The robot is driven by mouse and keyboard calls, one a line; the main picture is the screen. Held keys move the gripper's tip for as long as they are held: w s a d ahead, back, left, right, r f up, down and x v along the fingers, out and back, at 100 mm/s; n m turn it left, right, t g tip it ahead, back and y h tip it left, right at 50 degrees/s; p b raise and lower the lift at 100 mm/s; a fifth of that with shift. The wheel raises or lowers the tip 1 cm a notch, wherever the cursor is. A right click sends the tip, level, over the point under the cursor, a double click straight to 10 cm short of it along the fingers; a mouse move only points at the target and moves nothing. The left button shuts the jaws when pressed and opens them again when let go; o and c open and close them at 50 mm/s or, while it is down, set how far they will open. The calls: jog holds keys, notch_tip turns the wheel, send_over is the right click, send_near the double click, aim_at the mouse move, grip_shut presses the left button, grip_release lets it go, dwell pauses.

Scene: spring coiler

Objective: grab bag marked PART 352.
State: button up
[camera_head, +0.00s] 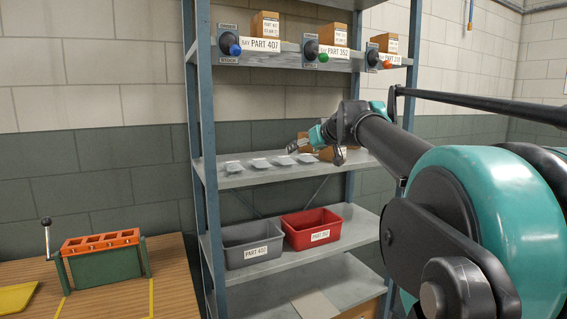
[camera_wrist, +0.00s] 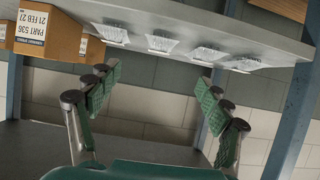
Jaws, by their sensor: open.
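Several small clear bags lie in a row on the middle shelf (camera_head: 245,181). The bags, such as one at the left (camera_head: 233,167), show in the wrist view too (camera_wrist: 174,44); their markings are too small to read, so I cannot tell which is PART 352. A label reading PART 352 (camera_head: 334,51) is on the top shelf edge, and a red bin (camera_head: 303,243) below has a similar label. My gripper (camera_head: 296,146) is at the middle shelf near the bags. In the wrist view my gripper (camera_wrist: 158,88) is open, with nothing between its fingers.
A grey bin marked PART 407 (camera_head: 249,247) is left of the red bin. Knobs line the top shelf. Shelf posts (camera_head: 203,130) flank the shelf. A wooden bench (camera_head: 180,285) holds an orange-green fixture (camera_head: 103,255).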

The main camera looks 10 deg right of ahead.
aim_at(287, 158)
jog(key=x, duration=1)
jog(key=shift+x, duration=2.65)
jog(key=shift+r, duration=0.15)
jog(key=shift+c, duration=0.6)
jog(key=c, duration=1.2)
jog(key=shift+c, duration=0.4)
jog(key=shift+r, duration=0.1)
